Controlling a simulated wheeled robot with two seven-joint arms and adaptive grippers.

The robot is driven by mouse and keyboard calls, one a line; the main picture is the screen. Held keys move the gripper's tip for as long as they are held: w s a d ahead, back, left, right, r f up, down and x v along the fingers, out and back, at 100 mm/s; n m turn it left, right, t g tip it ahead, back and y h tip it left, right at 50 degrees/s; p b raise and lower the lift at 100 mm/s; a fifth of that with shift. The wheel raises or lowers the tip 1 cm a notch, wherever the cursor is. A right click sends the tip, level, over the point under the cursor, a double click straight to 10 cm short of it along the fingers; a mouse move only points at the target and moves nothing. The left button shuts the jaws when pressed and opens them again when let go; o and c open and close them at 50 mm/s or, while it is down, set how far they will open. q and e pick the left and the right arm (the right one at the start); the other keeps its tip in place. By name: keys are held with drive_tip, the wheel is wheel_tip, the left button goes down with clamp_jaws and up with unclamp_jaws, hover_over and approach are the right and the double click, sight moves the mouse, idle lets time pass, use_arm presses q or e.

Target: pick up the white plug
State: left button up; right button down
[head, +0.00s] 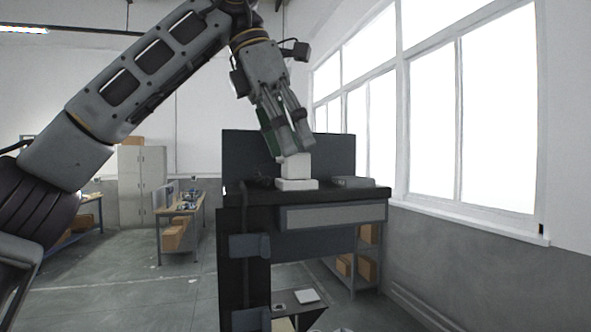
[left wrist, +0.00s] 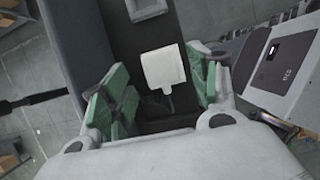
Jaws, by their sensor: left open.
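The white plug (head: 295,168) is a pale block in the middle of the dark workstation top in the head view, with a flatter white base piece (head: 296,184) under it. My left gripper (head: 289,153) comes down from above, its fingertips close to the top of the plug. In the left wrist view the plug (left wrist: 163,69) shows between and beyond the green-padded fingers of the left gripper (left wrist: 160,95). These fingers are open, with clear gaps on both sides of the plug. Whether a finger touches it cannot be told. My right gripper is in neither view.
The workstation top (head: 350,191) has a dark back panel (head: 335,150) behind the plug. A grey box (head: 353,182) lies to the right of the plug. A device with a dark display (left wrist: 283,58) is at the right in the left wrist view. Windows and a wall stand at right.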

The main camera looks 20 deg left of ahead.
sight(296, 156)
use_arm(q)
drive_tip(key=shift+x, duration=1.55)
drive_tip(key=shift+d, duration=0.1)
drive_tip(key=shift+r, duration=0.1)
drive_tip(key=c, duration=1)
drive_tip(key=shift+r, duration=0.15)
drive_tip(key=shift+c, duration=0.2)
drive_tip(key=shift+r, duration=4.75)
